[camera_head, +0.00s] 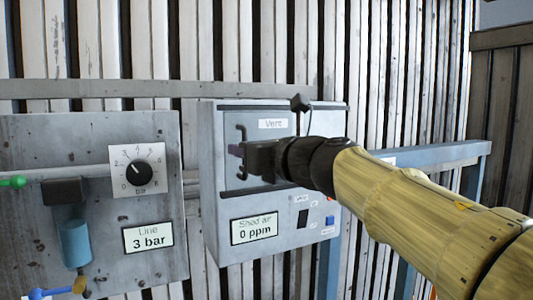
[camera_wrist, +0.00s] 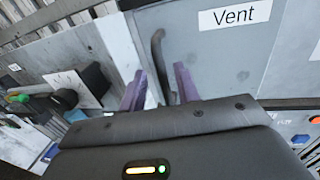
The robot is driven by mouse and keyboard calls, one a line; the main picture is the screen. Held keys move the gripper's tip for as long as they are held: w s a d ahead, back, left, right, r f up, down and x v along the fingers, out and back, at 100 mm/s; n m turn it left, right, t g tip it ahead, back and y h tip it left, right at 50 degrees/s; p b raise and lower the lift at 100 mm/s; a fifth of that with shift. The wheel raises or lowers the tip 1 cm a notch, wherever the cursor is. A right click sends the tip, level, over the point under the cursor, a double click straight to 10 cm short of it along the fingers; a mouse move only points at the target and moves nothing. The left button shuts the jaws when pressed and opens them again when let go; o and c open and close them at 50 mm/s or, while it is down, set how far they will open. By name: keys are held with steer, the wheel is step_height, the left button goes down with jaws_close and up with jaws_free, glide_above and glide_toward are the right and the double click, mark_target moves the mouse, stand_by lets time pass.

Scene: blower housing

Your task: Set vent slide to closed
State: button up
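The vent slide is a grey panel labelled "Vent" (camera_head: 285,134) on the front of a grey box, between dark top and bottom rails. Its dark upright bar handle (camera_wrist: 158,55) is at the panel's left side. My gripper (camera_head: 236,160) is at this handle, covering part of it in the head view. In the wrist view its two purple fingers (camera_wrist: 161,88) are apart, with the handle between them and gaps visible. I cannot tell whether either finger touches the handle.
A second grey panel (camera_head: 60,140) at left carries a dial (camera_head: 139,173), a "3 bar" display (camera_head: 148,237) and a blue cylinder (camera_head: 75,244). Below the slide are a "0 ppm" display (camera_head: 254,228) and small switches (camera_head: 303,218). A slatted wall stands behind.

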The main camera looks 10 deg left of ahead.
steer(key=b+v, duration=1)
steer(key=v, duration=0.7)
steer(key=shift+s, duration=0.2)
steer(key=shift+r, duration=0.1)
